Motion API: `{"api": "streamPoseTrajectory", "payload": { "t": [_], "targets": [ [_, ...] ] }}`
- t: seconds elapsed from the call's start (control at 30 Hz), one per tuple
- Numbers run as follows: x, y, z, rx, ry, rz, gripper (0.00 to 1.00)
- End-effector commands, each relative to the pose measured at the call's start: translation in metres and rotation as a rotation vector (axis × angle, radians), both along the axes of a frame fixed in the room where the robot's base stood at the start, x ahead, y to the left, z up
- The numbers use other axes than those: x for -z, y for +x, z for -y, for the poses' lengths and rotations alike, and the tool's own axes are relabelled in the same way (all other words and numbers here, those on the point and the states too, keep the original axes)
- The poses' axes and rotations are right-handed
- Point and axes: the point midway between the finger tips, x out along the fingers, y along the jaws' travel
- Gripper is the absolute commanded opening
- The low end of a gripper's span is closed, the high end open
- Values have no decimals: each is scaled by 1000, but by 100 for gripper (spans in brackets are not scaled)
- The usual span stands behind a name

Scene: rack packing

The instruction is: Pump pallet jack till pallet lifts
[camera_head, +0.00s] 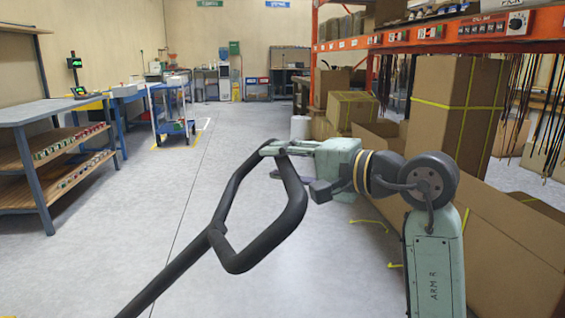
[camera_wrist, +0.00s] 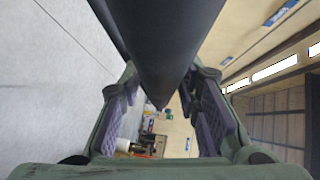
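The black pallet jack handle (camera_head: 232,262) rises from the bottom left of the head view and ends in a closed loop. My gripper (camera_head: 268,149) is at the loop's upper end, reaching in from the right. In the wrist view the dark handle bar (camera_wrist: 160,45) comes down from the top between the two fingers of my gripper (camera_wrist: 163,115). The fingers stand apart, with visible gaps between their purple pads and the bar. I see no clear contact. The pallet and the jack's forks and body are out of view.
An orange rack (camera_head: 345,43) with cardboard boxes (camera_head: 440,100) stands on the right, close to my arm. A grey workbench (camera_head: 45,110) with wooden shelves stands on the left. A blue cart (camera_head: 172,125) is farther back. The grey floor (camera_head: 150,200) between is clear.

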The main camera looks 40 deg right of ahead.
Motion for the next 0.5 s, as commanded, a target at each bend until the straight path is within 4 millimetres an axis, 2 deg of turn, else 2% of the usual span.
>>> {"api": "streamPoseTrajectory", "payload": {
  "t": [0.07, 0.4, 0.5],
  "targets": [
    [0, 0, 0, 0, 0, 0, 23],
    [0, 0, 0, 0, 0, 0, 0],
    [0, 0, 0, 0, 0, -1, 0]
  ]
}}
